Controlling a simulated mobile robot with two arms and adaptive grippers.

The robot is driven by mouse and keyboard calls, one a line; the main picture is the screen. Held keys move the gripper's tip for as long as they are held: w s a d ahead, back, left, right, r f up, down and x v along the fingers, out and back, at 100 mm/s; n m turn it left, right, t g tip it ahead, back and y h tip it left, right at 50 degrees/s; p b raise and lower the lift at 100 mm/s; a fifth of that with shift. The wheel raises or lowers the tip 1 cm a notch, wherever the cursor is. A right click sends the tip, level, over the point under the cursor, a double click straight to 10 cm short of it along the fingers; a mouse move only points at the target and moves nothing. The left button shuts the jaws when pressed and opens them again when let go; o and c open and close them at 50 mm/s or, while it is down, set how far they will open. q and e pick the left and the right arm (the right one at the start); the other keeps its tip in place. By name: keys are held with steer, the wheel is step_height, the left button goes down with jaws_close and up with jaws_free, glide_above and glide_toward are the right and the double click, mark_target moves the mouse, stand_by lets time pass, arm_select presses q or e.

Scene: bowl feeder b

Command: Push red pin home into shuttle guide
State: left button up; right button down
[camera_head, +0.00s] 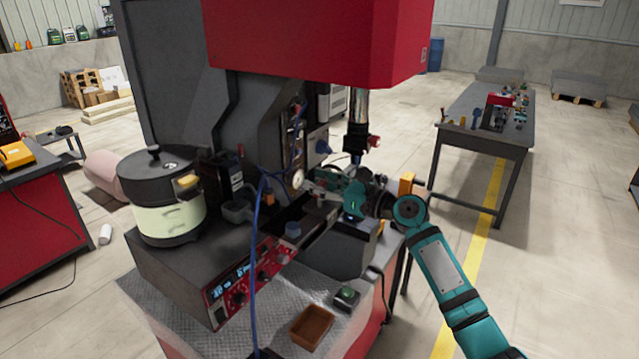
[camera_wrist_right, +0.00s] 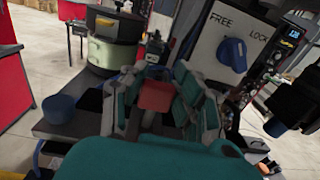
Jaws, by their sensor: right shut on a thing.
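My right gripper (camera_wrist_right: 158,92) fills the middle of the right wrist view, its teal and grey fingers closed on a red block-like piece, which I take for the red pin (camera_wrist_right: 156,97). Only its near face shows; its far end is hidden. In the head view my right gripper (camera_head: 335,178) reaches in from the right, under the red press head and above the dark slide on the bench. The pin is not clear there. The shuttle guide cannot be told apart from the dark parts around the fingers, nor can how deep the pin sits. My left gripper is out of view.
The bowl feeder (camera_head: 165,205) stands on the left of the bench. The red press head (camera_head: 315,40) overhangs the work. A blue knob (camera_wrist_right: 232,54) sits by a FREE/LOCK panel. A blue cable (camera_head: 257,270) hangs in front. A brown tray (camera_head: 312,327) lies at the front edge.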

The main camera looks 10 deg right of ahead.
steer(key=shift+f, duration=1.65)
stand_by(5.0)
steer(key=c, duration=0.9)
jaws_free()
steer(key=shift+c, duration=0.2)
